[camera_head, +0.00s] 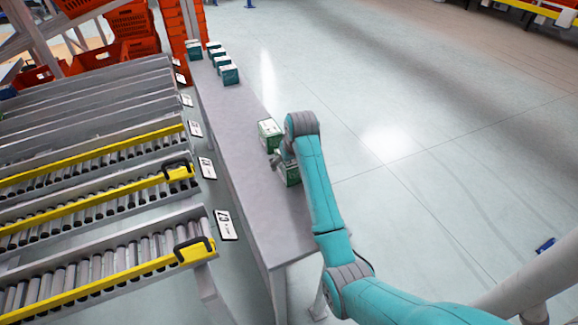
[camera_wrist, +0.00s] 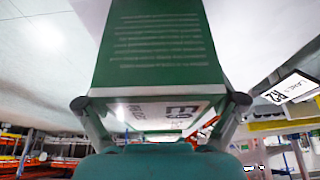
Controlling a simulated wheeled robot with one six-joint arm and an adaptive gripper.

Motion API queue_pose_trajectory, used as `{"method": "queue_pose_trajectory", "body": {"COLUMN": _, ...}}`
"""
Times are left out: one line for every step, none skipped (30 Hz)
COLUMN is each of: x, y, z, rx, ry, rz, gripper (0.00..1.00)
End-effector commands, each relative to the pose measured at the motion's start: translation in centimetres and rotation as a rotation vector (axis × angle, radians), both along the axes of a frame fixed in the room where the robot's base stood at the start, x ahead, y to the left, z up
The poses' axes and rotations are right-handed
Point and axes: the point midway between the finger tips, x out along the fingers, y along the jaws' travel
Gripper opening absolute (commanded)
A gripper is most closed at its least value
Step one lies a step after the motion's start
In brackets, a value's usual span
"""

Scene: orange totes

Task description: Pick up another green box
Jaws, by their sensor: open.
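A green box (camera_head: 291,174) with a white top stands on the narrow grey table (camera_head: 236,128), near its right edge. My gripper (camera_head: 281,160) is at this box, and my arm partly covers it. In the wrist view a green box (camera_wrist: 158,48) with pale printed lines fills the upper middle, very close. The fingers of my gripper (camera_wrist: 160,103) stand open, one to each side of the box's near end. I cannot tell whether they touch it.
Several teal-green boxes (camera_head: 228,74) stand at the table's far end. Roller conveyors (camera_head: 100,265) with yellow rails and label cards (camera_head: 225,225) lie to the left. Orange totes (camera_head: 130,22) are stacked at the back left. The floor to the right is open.

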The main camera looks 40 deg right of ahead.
Motion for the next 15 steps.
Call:
{"method": "queue_pose_trajectory", "body": {"x": -0.01, "y": 0.00, "z": -0.08, "rx": 0.000, "ry": 0.000, "rz": 0.000, "gripper": 0.94}}
{"method": "queue_pose_trajectory", "body": {"x": -0.01, "y": 0.00, "z": -0.11, "rx": 0.000, "ry": 0.000, "rz": 0.000, "gripper": 0.94}}
{"method": "queue_pose_trajectory", "body": {"x": -0.01, "y": 0.00, "z": -0.13, "rx": 0.000, "ry": 0.000, "rz": 0.000, "gripper": 0.94}}
{"method": "queue_pose_trajectory", "body": {"x": 0.00, "y": 0.00, "z": -0.15, "rx": 0.000, "ry": 0.000, "rz": 0.000, "gripper": 0.94}}
{"method": "queue_pose_trajectory", "body": {"x": 0.00, "y": 0.00, "z": -0.15, "rx": 0.000, "ry": 0.000, "rz": 0.000, "gripper": 0.94}}
{"method": "queue_pose_trajectory", "body": {"x": 0.00, "y": 0.00, "z": -0.15, "rx": 0.000, "ry": 0.000, "rz": 0.000, "gripper": 0.94}}
{"method": "queue_pose_trajectory", "body": {"x": 0.00, "y": 0.00, "z": -0.15, "rx": 0.000, "ry": 0.000, "rz": 0.000, "gripper": 0.94}}
{"method": "queue_pose_trajectory", "body": {"x": 0.00, "y": 0.00, "z": -0.15, "rx": 0.000, "ry": 0.000, "rz": 0.000, "gripper": 0.94}}
{"method": "queue_pose_trajectory", "body": {"x": 0.00, "y": 0.00, "z": -0.15, "rx": 0.000, "ry": 0.000, "rz": 0.000, "gripper": 0.94}}
{"method": "queue_pose_trajectory", "body": {"x": 0.00, "y": 0.00, "z": -0.15, "rx": 0.000, "ry": 0.000, "rz": 0.000, "gripper": 0.94}}
{"method": "queue_pose_trajectory", "body": {"x": 0.00, "y": 0.00, "z": -0.15, "rx": 0.000, "ry": 0.000, "rz": 0.000, "gripper": 0.94}}
{"method": "queue_pose_trajectory", "body": {"x": 0.01, "y": 0.00, "z": -0.15, "rx": 0.000, "ry": 0.000, "rz": 0.000, "gripper": 0.84}}
{"method": "queue_pose_trajectory", "body": {"x": 0.01, "y": 0.00, "z": -0.15, "rx": 0.000, "ry": 0.000, "rz": 0.000, "gripper": 0.76}}
{"method": "queue_pose_trajectory", "body": {"x": 0.01, "y": 0.00, "z": -0.15, "rx": 0.000, "ry": 0.000, "rz": 0.000, "gripper": 0.69}}
{"method": "queue_pose_trajectory", "body": {"x": 0.00, "y": 0.00, "z": -0.14, "rx": 0.000, "ry": 0.000, "rz": 0.000, "gripper": 0.59}}
